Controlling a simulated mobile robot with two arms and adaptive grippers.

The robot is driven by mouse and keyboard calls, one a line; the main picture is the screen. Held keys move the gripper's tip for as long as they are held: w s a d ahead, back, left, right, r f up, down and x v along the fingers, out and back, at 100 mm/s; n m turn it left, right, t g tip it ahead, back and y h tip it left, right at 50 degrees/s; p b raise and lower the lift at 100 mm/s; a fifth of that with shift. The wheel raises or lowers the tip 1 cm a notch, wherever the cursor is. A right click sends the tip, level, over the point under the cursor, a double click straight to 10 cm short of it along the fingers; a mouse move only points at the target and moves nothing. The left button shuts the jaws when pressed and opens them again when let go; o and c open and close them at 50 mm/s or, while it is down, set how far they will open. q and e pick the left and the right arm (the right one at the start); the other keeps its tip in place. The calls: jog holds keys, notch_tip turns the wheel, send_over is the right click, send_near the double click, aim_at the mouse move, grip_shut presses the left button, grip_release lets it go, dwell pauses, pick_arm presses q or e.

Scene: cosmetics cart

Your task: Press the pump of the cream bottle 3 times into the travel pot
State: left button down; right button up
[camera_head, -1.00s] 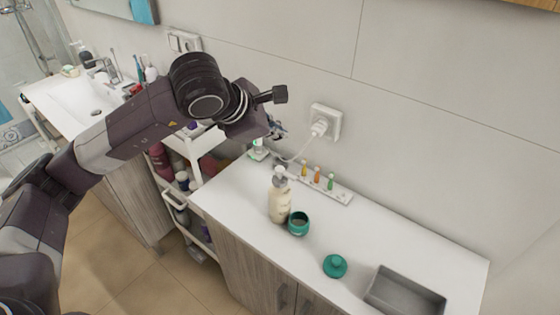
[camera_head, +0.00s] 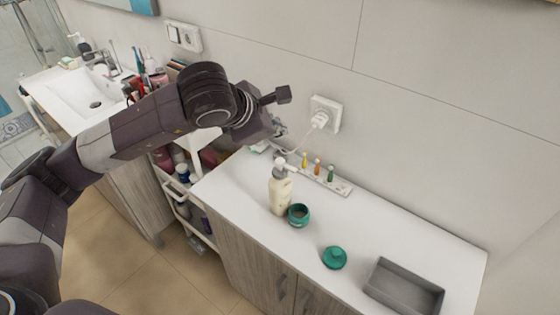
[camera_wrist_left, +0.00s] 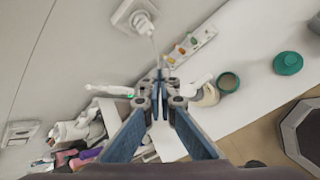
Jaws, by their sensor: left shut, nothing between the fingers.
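The cream bottle (camera_head: 280,192) stands upright on the white counter, with its white pump (camera_head: 281,164) on top. It also shows in the left wrist view (camera_wrist_left: 207,97), partly behind my gripper. The open green travel pot (camera_head: 299,215) stands close beside it on the right, and it is also in the left wrist view (camera_wrist_left: 228,82). A green lid (camera_head: 334,258) lies apart, further right. My left gripper (camera_wrist_left: 159,77) is shut and empty. In the head view it (camera_head: 279,134) appears above and behind the pump, apart from it. My right gripper is not in view.
A rack with small coloured bottles (camera_head: 317,168) lies along the wall behind the bottle. A plug sits in the wall socket (camera_head: 323,115), its cable running down. A grey tray (camera_head: 404,288) stands at the right. A loaded cart (camera_head: 183,205) is left of the counter.

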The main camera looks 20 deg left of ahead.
pick_arm(q)
jog(key=b, duration=0.3)
send_over(279, 162)
notch_tip(279, 162, down, 6)
jog(key=shift+s+r, duration=0.1)
jog(key=shift+r, duration=0.15)
jog(key=shift+f+b, duration=0.5)
jog(key=shift+r, duration=0.1)
dwell(0.5)
jog(key=shift+f+b, duration=0.45)
jog(key=shift+b, duration=0.4)
